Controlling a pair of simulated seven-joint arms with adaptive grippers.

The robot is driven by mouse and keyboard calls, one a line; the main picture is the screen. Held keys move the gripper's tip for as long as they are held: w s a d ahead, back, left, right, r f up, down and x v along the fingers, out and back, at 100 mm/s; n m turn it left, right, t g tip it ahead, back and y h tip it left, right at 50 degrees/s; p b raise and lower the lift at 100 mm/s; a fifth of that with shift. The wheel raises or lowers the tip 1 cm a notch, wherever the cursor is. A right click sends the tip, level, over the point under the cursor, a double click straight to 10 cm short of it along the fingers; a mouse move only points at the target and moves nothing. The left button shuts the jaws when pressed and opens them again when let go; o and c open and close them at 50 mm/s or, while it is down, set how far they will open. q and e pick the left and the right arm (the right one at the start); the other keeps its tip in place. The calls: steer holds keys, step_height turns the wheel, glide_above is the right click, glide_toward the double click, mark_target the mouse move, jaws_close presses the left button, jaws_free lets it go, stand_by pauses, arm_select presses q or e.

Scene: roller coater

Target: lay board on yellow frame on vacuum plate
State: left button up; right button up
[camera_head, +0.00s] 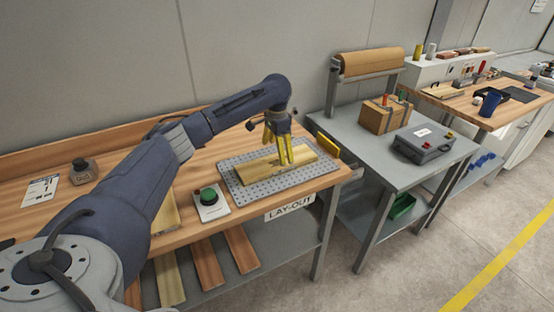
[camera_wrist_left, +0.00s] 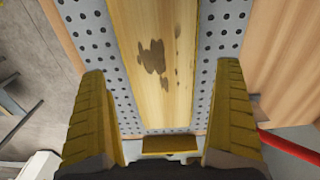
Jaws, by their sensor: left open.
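The board (camera_head: 262,173) is a pale wooden plank lying lengthwise on the grey perforated vacuum plate (camera_head: 231,181). In the left wrist view the board (camera_wrist_left: 150,50) has dark brown stains, with plate holes (camera_wrist_left: 85,40) visible along both sides. A yellow bar (camera_head: 328,145) stands at the plate's right end. A yellow piece (camera_wrist_left: 170,144) also shows below the board's end in the left wrist view. I cannot make out a full yellow frame. My left gripper (camera_head: 288,158), with yellow fingers, is open over the board; contact is unclear. My right gripper is out of view.
A box with a green button (camera_head: 208,203) sits left of the plate on the wooden bench. A grey table (camera_head: 352,134) to the right holds a cardboard box (camera_head: 385,115), a grey case (camera_head: 422,143) and a brown roll (camera_head: 371,61). Planks (camera_head: 207,263) lie on the lower shelf.

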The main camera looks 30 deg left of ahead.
mark_target(277, 161)
arm_select(q)
step_height(277, 161, up, 8)
stand_by(0.4)
steer(key=shift+f, duration=0.1)
